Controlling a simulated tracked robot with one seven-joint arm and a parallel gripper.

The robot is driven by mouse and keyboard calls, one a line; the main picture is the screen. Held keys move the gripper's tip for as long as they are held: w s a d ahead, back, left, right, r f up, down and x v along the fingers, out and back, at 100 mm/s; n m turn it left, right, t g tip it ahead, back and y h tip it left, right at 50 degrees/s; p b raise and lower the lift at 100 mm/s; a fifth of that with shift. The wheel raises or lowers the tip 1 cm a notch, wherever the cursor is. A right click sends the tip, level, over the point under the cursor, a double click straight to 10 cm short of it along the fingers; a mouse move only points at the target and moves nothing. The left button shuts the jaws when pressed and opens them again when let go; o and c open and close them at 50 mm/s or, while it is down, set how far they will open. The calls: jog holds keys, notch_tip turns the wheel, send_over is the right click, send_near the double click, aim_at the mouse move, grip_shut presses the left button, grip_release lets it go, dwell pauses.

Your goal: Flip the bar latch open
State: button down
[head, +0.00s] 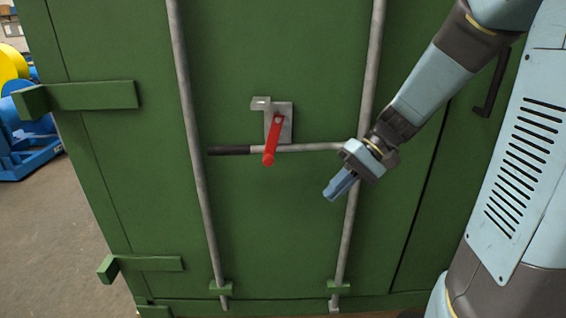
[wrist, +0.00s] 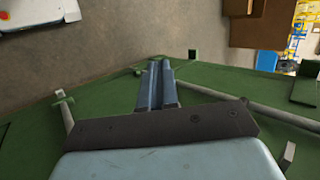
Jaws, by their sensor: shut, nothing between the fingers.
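The red bar latch (head: 272,139) hangs down from its pivot on a grey bracket plate (head: 285,108) on the green door. It leans slightly left at its lower end and crosses in front of a horizontal handle bar (head: 312,147) with a black grip (head: 229,151). My gripper (head: 332,194) is shut and empty, below and to the right of the latch, apart from it, in front of the right vertical rod. In the wrist view my gripper's fingers (wrist: 155,66) lie together with nothing between them. The red latch is not visible in the wrist view.
Two grey vertical rods run down the green door (head: 250,220), the left rod (head: 194,140) and the right rod (head: 369,80). Green hinge brackets (head: 90,96) stick out at the left edge. A dark handle (head: 492,85) is at upper right. Floor shows at left.

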jog(key=w+d+f+m+t+y, duration=0.1)
jog(key=w+d+f+t+y, duration=0.1)
jog(key=w+y, duration=0.3)
jog(key=w+d+f+m+t+y, duration=0.1)
jog(key=w+t+y, duration=0.1)
jog(key=w+y, duration=0.3)
jog(key=shift+w+d+f+t+y, duration=0.3)
jog(key=shift+w+d+f+t, duration=0.1)
jog(key=shift+w, duration=1.8)
send_near(273, 141)
jog(key=s+a+f, duration=0.2)
jog(key=a+f, duration=0.2)
jog(key=a, duration=0.3)
jog(key=shift+s, duration=0.1)
